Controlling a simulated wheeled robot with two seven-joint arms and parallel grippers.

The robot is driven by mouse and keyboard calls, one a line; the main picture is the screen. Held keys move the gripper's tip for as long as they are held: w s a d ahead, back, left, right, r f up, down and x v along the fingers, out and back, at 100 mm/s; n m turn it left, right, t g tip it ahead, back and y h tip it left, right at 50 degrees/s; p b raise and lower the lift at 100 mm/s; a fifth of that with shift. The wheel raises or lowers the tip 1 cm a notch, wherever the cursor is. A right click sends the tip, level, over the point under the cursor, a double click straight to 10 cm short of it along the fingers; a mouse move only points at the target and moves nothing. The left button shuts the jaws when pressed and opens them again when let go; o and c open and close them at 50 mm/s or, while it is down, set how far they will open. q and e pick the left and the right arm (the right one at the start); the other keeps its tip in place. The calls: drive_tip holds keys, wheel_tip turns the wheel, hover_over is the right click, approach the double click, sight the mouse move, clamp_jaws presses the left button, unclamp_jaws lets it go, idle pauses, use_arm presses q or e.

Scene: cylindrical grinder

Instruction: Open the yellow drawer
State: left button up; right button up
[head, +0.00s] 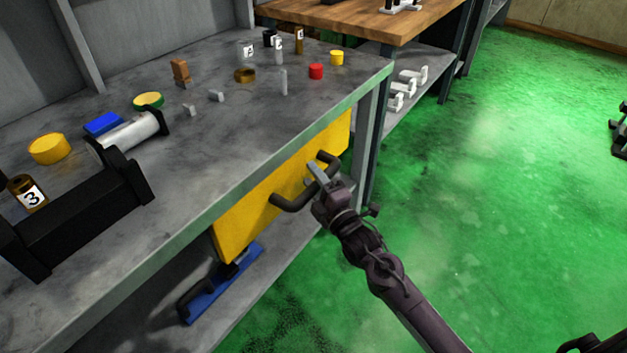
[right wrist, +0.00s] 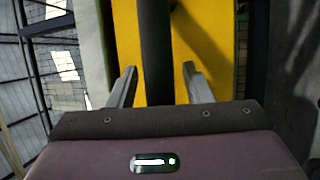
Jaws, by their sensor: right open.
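The yellow drawer (head: 285,185) is under the grey bench top, and its front looks flush with the bench. Its dark bar handle (head: 292,201) sticks out from the front. My right gripper (head: 316,175) is at the handle, near its right part. In the right wrist view the two fingers (right wrist: 160,88) are apart, with the dark handle bar (right wrist: 155,50) running between them and the yellow drawer front (right wrist: 205,40) behind. Gaps show between each finger and the bar. My left gripper is not in view.
The grey bench top (head: 215,130) holds a black fixture (head: 85,215), a metal cylinder, bottles and coloured caps. A blue object (head: 225,283) lies on the lower shelf below the drawer. A wooden table (head: 365,18) stands behind.

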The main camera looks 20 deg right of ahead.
drive_tip(key=shift+c, duration=0.5)
clamp_jaws()
drive_tip(key=shift+d, duration=0.1)
